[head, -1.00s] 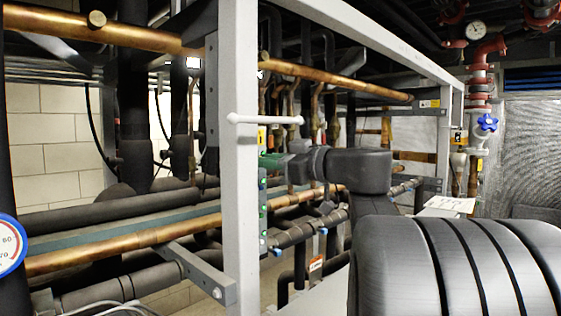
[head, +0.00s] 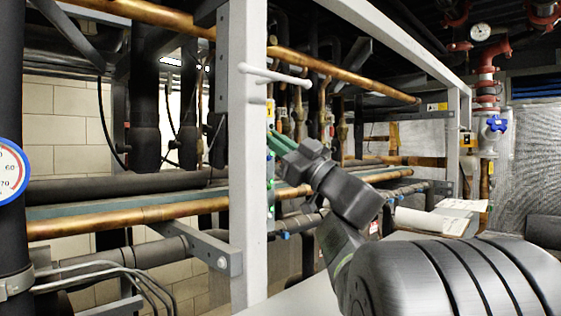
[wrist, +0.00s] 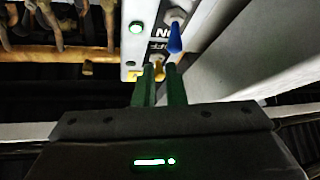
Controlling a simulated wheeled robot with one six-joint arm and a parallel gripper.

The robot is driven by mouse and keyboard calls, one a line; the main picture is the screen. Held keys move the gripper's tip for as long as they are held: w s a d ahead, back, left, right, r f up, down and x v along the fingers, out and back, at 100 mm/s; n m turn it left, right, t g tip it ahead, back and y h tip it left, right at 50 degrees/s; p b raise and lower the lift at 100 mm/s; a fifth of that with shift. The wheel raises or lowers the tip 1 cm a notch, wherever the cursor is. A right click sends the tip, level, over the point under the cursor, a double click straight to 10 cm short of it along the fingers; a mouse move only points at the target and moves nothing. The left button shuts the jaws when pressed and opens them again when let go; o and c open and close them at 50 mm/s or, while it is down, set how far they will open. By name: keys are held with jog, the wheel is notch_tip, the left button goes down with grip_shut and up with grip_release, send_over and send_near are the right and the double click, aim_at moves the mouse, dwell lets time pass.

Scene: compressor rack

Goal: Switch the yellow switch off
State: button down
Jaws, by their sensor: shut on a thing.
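The yellow switch (wrist: 158,66) shows in the wrist view on a light grey panel (wrist: 150,20), just between the tips of my green fingers. My gripper (wrist: 160,72) is shut on it, and the fingers hide part of the switch. A blue switch (wrist: 175,38) sits beside it, with printed letters "OFF" and "ON" partly in view. In the head view my gripper (head: 281,143) reaches up to the panel side of the white post, and the yellow switch cannot be made out there.
A white upright post (head: 248,180) stands left of my gripper, with a short white bar (head: 274,74) jutting out above it. Copper pipes (head: 130,217) and dark pipes run behind.

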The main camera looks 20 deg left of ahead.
jog(key=y+b, duration=0.1)
jog(key=b, duration=0.1)
jog(key=f+n+g+y+b, duration=0.1)
jog(key=b, duration=0.1)
jog(key=shift+w+a+n+y, duration=0.1)
jog(key=shift+a+n+y, duration=0.15)
jog(key=shift+n+y, duration=0.05)
jog(key=shift+g+b, duration=0.3)
jog(key=shift+b, duration=0.25)
jog(key=shift+r, duration=0.1)
jog(key=c, duration=1.5)
grip_release()
jog(key=b+v, duration=0.1)
jog(key=v, duration=0.6)
jog(key=shift+d+f, duration=0.1)
jog(key=shift+f, duration=0.2)
